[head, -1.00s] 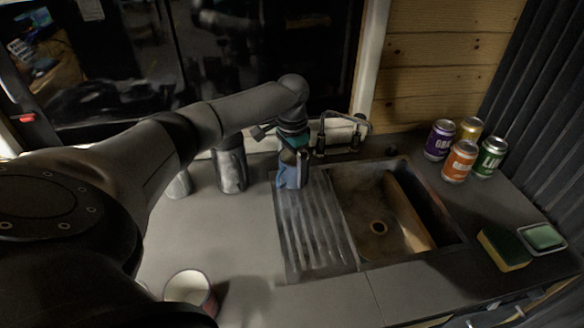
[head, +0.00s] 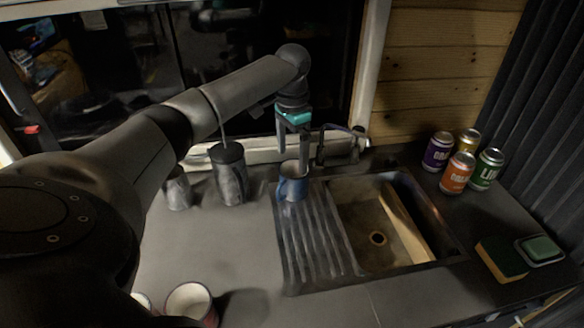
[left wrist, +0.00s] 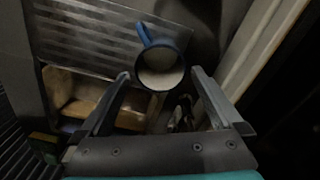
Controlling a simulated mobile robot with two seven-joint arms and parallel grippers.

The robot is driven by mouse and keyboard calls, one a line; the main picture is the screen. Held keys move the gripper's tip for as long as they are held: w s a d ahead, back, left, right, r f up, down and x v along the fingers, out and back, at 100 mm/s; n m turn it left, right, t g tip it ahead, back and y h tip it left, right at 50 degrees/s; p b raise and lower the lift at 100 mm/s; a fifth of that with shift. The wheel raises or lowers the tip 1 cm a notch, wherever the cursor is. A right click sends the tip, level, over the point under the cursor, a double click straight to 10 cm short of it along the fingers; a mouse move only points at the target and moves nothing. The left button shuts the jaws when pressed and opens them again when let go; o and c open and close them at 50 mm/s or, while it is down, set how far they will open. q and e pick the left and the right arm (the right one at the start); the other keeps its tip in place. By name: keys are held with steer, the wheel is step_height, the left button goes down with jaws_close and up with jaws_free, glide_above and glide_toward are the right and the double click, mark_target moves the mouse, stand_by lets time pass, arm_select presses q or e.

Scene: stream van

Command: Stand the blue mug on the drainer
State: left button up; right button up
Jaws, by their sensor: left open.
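The blue mug (head: 291,189) stands upright at the back end of the ridged metal drainer (head: 318,245), left of the sink basin. In the left wrist view I look down into the mug's pale inside (left wrist: 160,72), with its blue handle (left wrist: 144,34) pointing away from the gripper. My left gripper (head: 293,160) is open and empty above the mug, fingers pointing down. In the left wrist view its fingertips (left wrist: 160,74) lie on either side of the mug's outline, apart from it. My right gripper is not in view.
A tap (head: 340,145) stands behind the sink (head: 375,238). A dark jug (head: 229,175) and a grey cup (head: 178,190) stand left of the drainer. A red-rimmed mug (head: 190,302) is at the front. Several cans (head: 458,172), a sponge (head: 501,258) and a soap dish (head: 540,250) are right.

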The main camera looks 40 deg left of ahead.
arm_select(q)
steer(key=shift+r, duration=1.55)
